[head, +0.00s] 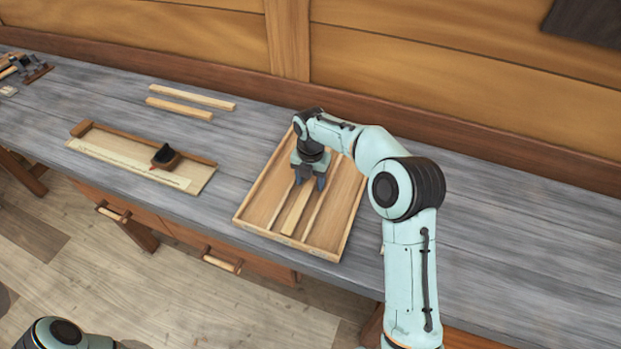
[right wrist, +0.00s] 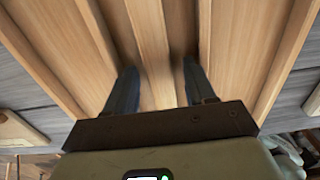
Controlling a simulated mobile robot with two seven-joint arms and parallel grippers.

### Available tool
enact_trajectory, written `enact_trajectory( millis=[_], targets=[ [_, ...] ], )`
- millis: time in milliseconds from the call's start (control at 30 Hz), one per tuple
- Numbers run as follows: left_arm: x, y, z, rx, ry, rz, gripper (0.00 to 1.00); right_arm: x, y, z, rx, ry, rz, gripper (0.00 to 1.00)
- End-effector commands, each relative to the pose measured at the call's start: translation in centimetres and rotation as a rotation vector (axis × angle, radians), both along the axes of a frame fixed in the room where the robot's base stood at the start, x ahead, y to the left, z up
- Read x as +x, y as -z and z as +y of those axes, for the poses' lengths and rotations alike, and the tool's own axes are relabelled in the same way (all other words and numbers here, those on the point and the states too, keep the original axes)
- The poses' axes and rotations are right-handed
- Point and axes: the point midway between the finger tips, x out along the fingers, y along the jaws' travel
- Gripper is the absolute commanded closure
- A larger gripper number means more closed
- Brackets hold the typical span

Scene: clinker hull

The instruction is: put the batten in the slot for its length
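A shallow wooden tray (head: 356,207) with lengthwise dividers stands on the bench. A pale batten (head: 296,211) lies lengthwise in its middle slot, between the two dividers. Its far part is hidden under my right gripper (head: 309,183). The batten also shows in the right wrist view (right wrist: 152,50), running between the two fingers. My right gripper's fingers (right wrist: 160,82) are apart, one on each side of the batten, with a visible gap to it. My left gripper is out of view; only part of my left arm shows at the lower left.
Two more battens (head: 192,97) (head: 179,109) lie on the bench behind. A measuring board (head: 125,159) with a dark block (head: 165,157) on it lies left of the tray. Tools (head: 28,69) sit at the far left. The bench (head: 510,230) right of my arm is clear.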

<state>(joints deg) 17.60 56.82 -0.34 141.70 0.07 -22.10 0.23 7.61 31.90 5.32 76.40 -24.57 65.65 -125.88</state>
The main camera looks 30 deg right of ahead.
Motion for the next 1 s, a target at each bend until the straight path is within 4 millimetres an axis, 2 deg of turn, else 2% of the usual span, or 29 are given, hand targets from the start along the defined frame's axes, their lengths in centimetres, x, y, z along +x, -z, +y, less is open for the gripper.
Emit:
enact_trajectory(
  millis=[167,267,367,700,833,1000],
  targets=[
    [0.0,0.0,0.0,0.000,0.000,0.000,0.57,0.0,-0.1,0.0,0.001,0.000,-0.001,0.45],
    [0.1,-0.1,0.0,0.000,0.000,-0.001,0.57,0.1,-0.8,0.0,0.000,0.000,-0.004,0.45],
    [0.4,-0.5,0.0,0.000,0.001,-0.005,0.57,0.1,-2.3,0.0,0.000,0.000,-0.005,0.45],
    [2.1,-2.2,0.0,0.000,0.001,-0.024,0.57,0.2,-9.7,0.0,-0.001,-0.001,-0.007,0.45],
    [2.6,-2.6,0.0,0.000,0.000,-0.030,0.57,0.1,-11.4,0.0,0.000,0.000,-0.004,0.45],
    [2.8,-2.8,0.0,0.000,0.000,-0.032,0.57,0.0,-12.4,0.0,0.000,0.000,-0.001,0.45]
  ],
)
